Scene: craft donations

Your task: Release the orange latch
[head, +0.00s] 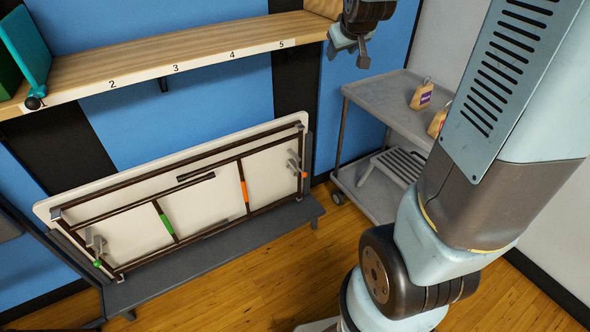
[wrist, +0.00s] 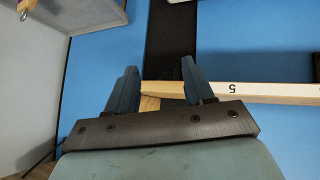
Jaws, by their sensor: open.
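A folded white table (head: 110,185) with a brown frame leans on its side on a low grey bench. At its right end is a grey latch with an orange tip (head: 305,175). An orange band (head: 244,191) marks a frame bar nearby. A similar grey latch with a green tip (head: 97,263) is at the left end, with a green band (head: 167,224) on another bar. My gripper (head: 351,50) is open and empty, high above the orange-tipped latch near the shelf's right end. Its two fingers also show apart in the wrist view (wrist: 156,88), where neither latch is seen.
A wooden shelf (head: 190,48) numbered along its edge runs above the table; its edge (wrist: 270,94) passes beyond my fingers in the wrist view. A grey trolley (head: 375,98) with tagged packages (head: 421,96) stands right. The wooden floor (head: 240,285) in front is clear.

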